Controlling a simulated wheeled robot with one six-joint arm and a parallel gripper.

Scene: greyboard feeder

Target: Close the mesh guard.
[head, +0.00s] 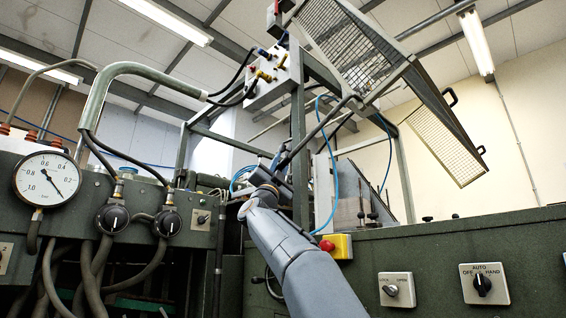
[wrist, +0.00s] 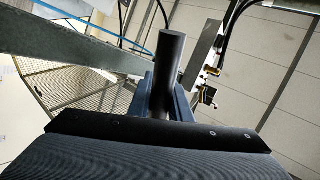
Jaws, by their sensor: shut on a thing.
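The mesh guard (head: 345,45) stands swung up and open, high above the machine in the head view. Its side mesh panel (head: 440,138) hangs down at the right. A dark rod (head: 325,127) slopes from the guard's lower edge down to my gripper (head: 276,170). My gripper is below and left of the guard. In the wrist view, my gripper (wrist: 167,98) is shut on the dark round rod (wrist: 171,48), between its blue fingers. Mesh of the guard (wrist: 85,84) shows behind it at the left. The fingertips are partly hidden by the wrist body.
A box with yellow and blue fittings (head: 273,78) and black hoses sits on the green frame, above my gripper. A pressure gauge (head: 47,179) and knobs are at the left. A red stop button (head: 327,245) and rotary switches (head: 484,284) are on the right panel.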

